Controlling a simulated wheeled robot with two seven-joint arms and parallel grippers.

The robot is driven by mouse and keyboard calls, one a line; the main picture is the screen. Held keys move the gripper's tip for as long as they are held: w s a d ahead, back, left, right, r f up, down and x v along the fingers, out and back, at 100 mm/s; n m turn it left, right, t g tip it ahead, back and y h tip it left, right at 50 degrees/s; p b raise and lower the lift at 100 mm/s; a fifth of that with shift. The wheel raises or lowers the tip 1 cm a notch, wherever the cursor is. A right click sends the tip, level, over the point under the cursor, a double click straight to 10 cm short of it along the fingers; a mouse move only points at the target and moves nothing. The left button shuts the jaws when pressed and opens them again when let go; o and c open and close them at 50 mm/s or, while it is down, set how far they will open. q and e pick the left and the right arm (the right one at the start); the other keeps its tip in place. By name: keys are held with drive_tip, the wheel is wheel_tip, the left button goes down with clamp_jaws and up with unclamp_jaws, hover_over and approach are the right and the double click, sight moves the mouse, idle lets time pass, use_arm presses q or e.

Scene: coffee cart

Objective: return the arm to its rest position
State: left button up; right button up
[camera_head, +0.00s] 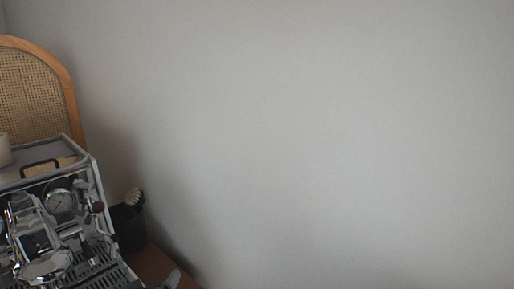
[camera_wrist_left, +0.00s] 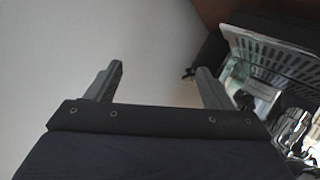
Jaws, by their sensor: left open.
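My left gripper (camera_wrist_left: 159,70) shows in the left wrist view with its two grey fingers spread wide apart. Nothing is between them. The pale wall is behind the left finger, and the espresso machine is beyond the right finger, apart from it. In the head view, a small grey tip at the bottom edge, right of the machine, may be part of this gripper; most of the arm is out of frame. My right gripper is in neither view.
A chrome espresso machine (camera_head: 60,203) stands at the lower left, its slotted drip tray (camera_wrist_left: 272,54) showing in the wrist view. A dark cup with a brush (camera_head: 128,226) stands beside it on the wooden counter (camera_head: 152,264). A cane-backed panel (camera_head: 30,95) is behind. The wall area rightward is clear.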

use_arm(q)
drive_tip(key=s+f+m+g+h, duration=0.1)
drive_tip(key=s+g, duration=0.3)
drive_tip(key=s, duration=0.6)
drive_tip(key=s+d+f+m+g+h, duration=0.1)
drive_tip(key=s+f+m+g+h, duration=0.1)
drive_tip(key=s, duration=0.8)
drive_tip(key=shift+f+g+h, duration=0.45)
drive_tip(key=shift+g+h, duration=0.05)
drive_tip(key=shift+g, duration=0.5)
drive_tip(key=shift+d, duration=0.1)
drive_tip(key=shift+c, duration=0.2)
